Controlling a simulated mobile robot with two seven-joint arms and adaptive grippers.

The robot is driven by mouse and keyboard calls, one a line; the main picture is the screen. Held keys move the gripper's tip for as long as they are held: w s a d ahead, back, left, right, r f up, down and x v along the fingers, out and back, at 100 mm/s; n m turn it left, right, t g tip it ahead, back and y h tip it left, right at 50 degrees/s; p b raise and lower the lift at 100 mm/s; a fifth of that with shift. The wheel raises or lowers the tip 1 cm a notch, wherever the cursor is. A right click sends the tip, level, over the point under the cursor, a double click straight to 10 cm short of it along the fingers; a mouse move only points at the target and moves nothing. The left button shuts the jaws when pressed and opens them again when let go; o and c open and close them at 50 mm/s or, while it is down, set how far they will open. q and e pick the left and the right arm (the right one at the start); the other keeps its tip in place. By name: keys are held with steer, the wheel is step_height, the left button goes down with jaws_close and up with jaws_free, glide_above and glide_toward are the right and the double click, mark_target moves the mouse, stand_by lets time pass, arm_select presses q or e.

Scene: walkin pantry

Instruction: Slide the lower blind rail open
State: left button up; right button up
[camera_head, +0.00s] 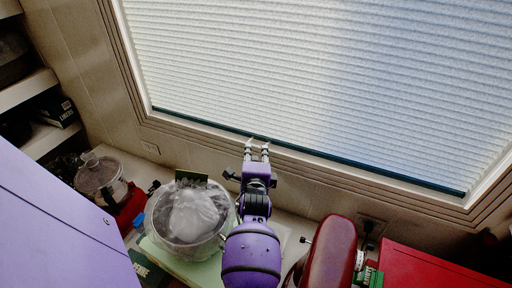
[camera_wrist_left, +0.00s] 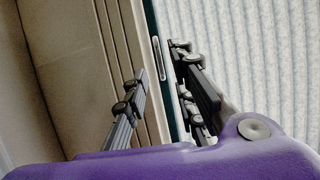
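The pale pleated blind (camera_head: 330,70) is drawn down over the window. Its lower rail (camera_head: 400,177) is a thin dark teal bar along the bottom of the blind, just above the wooden frame. My left gripper (camera_head: 258,146) is in front of the window's lower frame, its fingertips close to the rail. In the left wrist view the lower rail (camera_wrist_left: 153,20) runs down the picture, with a light elongated handle (camera_wrist_left: 157,57) on it. There my left gripper's fingers (camera_wrist_left: 160,62) are apart, one on each side of the handle. Contact cannot be told. My right gripper is not in view.
Below the window a counter holds a clear bowl (camera_head: 185,225) with a white bag, a glass-jar appliance (camera_head: 100,177), a red rounded appliance (camera_head: 330,255) and a red box (camera_head: 430,268). Shelves (camera_head: 42,138) stand at the left. The window's side frame (camera_head: 125,55) rises left of the blind.

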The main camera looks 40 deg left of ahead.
arm_select(q)
steer(key=x, duration=0.5)
steer(key=shift+b, duration=0.4)
jaws_close()
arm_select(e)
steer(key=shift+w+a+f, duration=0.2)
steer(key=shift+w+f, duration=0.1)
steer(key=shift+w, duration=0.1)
